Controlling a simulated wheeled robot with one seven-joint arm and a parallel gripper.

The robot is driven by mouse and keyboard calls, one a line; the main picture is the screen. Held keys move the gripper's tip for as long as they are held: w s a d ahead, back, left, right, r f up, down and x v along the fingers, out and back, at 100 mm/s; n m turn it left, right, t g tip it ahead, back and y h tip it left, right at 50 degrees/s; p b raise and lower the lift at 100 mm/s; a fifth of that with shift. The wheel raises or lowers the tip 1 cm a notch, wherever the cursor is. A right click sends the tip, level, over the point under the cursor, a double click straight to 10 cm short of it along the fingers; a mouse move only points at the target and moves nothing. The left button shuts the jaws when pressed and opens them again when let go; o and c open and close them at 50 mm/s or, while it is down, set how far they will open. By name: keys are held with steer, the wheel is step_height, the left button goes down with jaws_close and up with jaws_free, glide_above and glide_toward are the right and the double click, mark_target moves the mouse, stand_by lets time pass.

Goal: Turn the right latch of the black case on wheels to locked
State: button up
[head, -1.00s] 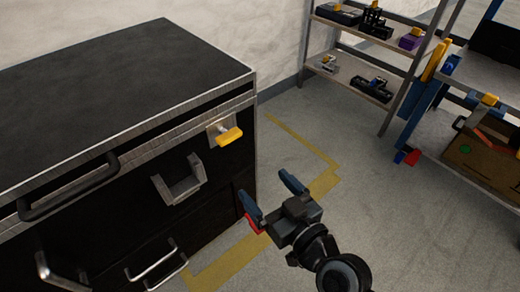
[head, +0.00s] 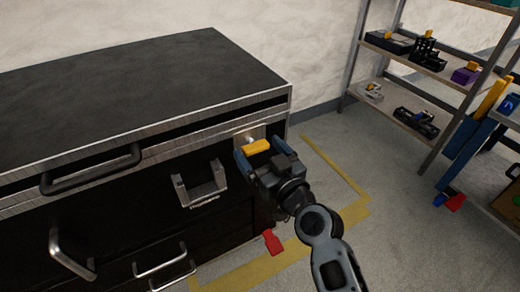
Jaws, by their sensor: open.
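The black case (head: 130,90) with metal edging fills the left of the head view. Its right latch (head: 257,146) is a yellow handle on a metal plate, near the front face's right end. The handle lies roughly level. My gripper (head: 258,152) is at the latch, with its blue fingers open on either side of the yellow handle. I cannot tell whether either finger touches it. The gripper's body hides part of the case front below the latch.
A bracket-like metal handle (head: 200,187) and bar handles (head: 160,258) stick out of the case front left of my gripper. A shelf rack (head: 425,100) with parts stands at the back right.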

steer(key=shift+w+a, duration=0.2)
steer(key=shift+w, duration=0.05)
steer(key=shift+c, duration=0.4)
steer(key=c, duration=1)
steer(key=shift+o, duration=0.2)
